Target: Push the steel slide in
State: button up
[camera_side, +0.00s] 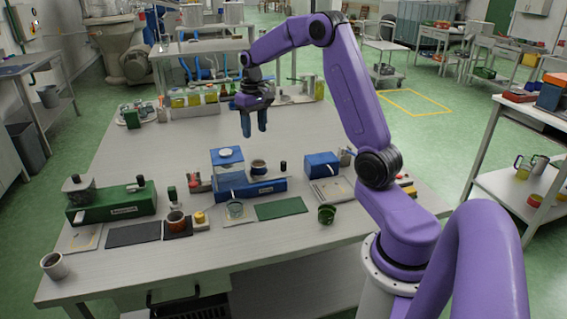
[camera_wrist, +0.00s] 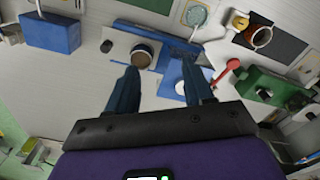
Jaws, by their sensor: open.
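A blue machine (camera_side: 265,187) stands mid-table, with a clear, blue-lidded hopper (camera_side: 228,163), a dark cup (camera_side: 258,168) and a small black knob (camera_side: 283,167) on top. In the wrist view the brown-topped cup (camera_wrist: 142,55) and knob (camera_wrist: 106,46) show beyond my fingers. I cannot make out the steel slide with certainty; it may be the small pale part (camera_side: 224,194) at the machine's front left. My gripper (camera_side: 254,133) is open and empty, fingers pointing down, above and behind the machine and touching nothing.
A green machine (camera_side: 112,203) stands at the left, a blue box (camera_side: 322,165) at the right. Bottles (camera_side: 195,97) stand along the back. The table behind the machines is largely clear.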

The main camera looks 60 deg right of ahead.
aim_at(284, 162)
jog(key=s+d+f+m, duration=0.1)
jog(key=d+m, duration=0.1)
jog(key=d, duration=0.5)
jog(key=s+d+f+m, duration=0.1)
jog(key=d+f+m, duration=0.1)
jog(key=d, duration=0.5)
notch_tip(284, 162, down, 17)
jog(key=shift+s+r, duration=0.15)
